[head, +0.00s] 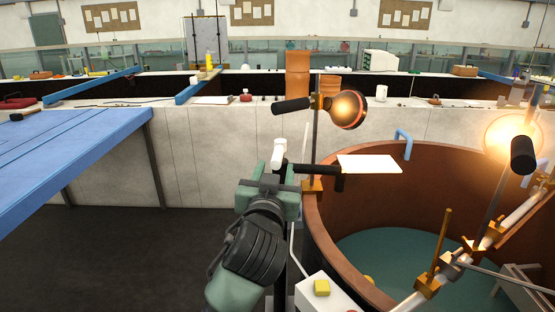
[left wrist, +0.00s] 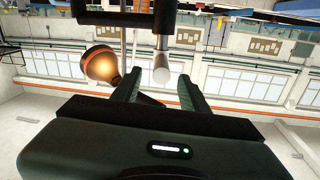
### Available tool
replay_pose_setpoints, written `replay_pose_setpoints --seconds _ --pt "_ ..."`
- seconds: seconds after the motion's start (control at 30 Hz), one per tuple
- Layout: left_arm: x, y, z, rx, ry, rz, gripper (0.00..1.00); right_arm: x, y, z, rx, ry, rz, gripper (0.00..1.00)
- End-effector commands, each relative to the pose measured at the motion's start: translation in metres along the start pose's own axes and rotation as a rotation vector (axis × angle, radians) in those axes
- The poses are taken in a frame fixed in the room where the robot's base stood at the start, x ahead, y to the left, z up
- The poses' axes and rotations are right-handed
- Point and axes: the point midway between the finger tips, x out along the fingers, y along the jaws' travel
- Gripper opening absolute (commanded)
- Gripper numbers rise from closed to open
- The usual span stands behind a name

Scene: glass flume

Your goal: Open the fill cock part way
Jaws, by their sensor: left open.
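The fill cock appears to be the dark fitting at the tub's left rim, with a black horizontal bar (head: 318,169) and a white-ended handle (head: 280,150). I cannot be sure that this is its handle. In the left wrist view the white end (left wrist: 161,74) hangs below a black stem (left wrist: 165,22), roughly between my fingertips. My left gripper (head: 277,172) is open, just below and in front of the white end in the head view. I see no clear contact. The gripper hides the fitting's lower part. My right gripper is not in view.
A brown round tub (head: 318,222) with green water (head: 385,252) fills the right. A lit lamp (head: 349,109) stands by its rim, another (head: 512,137) at right. A white box (head: 341,300) with a yellow button (head: 321,287) is close. A blue table (head: 75,155) stands left; dark floor between is clear.

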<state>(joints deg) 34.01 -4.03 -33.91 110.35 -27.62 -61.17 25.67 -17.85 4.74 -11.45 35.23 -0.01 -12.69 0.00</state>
Motion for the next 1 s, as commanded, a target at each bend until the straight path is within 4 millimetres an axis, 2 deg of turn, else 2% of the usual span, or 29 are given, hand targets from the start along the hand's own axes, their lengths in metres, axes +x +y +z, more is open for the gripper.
replay_pose_setpoints --seconds 0.1,0.3,0.47,0.7,0.73,0.87,0.9,1.0 --pt "0.022 -0.001 -0.002 0.005 -0.003 -0.002 0.44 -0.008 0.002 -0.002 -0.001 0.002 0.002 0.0" --pt "0.05 -0.001 -0.001 0.004 -0.002 -0.001 0.44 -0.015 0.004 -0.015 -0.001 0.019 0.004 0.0" --pt "0.06 -0.001 0.001 0.002 -0.002 0.0 0.44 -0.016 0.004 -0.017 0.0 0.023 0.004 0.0" --pt "0.061 -0.001 0.001 0.002 -0.002 0.0 0.44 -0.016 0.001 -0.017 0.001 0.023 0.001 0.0" --pt "0.061 -0.001 0.002 0.002 -0.002 0.0 0.41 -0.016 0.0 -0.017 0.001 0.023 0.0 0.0" --pt "0.061 -0.001 0.002 0.002 -0.002 0.0 0.05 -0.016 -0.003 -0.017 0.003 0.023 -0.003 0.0" --pt "0.061 -0.001 0.002 0.002 -0.003 0.0 0.0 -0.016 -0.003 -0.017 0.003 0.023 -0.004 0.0" --pt "0.061 -0.001 0.002 0.002 -0.003 0.0 0.0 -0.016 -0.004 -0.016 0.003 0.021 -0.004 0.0"
